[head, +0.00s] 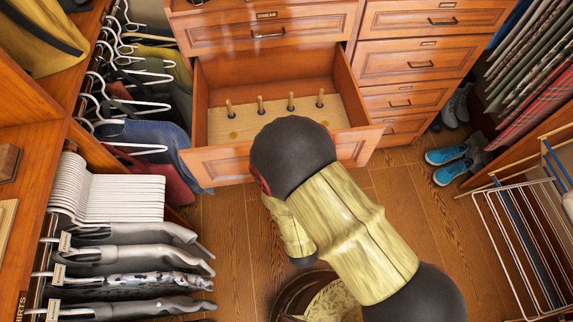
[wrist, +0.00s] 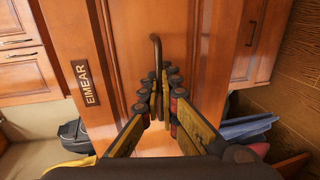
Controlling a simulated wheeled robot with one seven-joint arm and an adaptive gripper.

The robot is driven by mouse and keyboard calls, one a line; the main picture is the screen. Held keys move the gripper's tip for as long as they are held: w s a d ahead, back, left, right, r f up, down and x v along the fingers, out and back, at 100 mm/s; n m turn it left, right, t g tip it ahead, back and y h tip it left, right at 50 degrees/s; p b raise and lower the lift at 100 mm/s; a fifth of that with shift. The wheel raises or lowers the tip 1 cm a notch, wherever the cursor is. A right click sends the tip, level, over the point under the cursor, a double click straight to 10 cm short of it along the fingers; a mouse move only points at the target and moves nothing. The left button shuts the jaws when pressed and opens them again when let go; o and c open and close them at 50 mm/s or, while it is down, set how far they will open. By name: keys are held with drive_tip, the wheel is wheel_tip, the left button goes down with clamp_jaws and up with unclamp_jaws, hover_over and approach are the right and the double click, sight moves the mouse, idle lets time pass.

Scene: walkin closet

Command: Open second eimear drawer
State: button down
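A wooden drawer (head: 222,168) in the left column of the dresser stands pulled well out, with a pale base and several upright pegs inside. In the wrist view its front (wrist: 120,105) carries a dark label (wrist: 84,82) reading EIMEAR and a dark bar handle (wrist: 154,44). My gripper (wrist: 160,88) is at that handle, its two fingers close together around the bar, and looks shut on it. The lower part of the handle is hidden by the fingers. In the head view my arm covers the middle of the drawer front and hides the gripper.
A shut drawer (head: 310,32) with a handle sits above the open one. Shut drawers (head: 385,62) fill the right column. Hanging clothes (head: 130,255) crowd the left side. Blue shoes (head: 452,165) and a wire rack (head: 515,245) stand at right. Wooden floor (head: 405,195) shows between.

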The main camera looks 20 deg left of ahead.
idle(0.3)
drive_tip(key=c, duration=2.4)
unclamp_jaws()
drive_tip(key=shift+v, duration=3.8)
drive_tip(key=shift+a, duration=0.1)
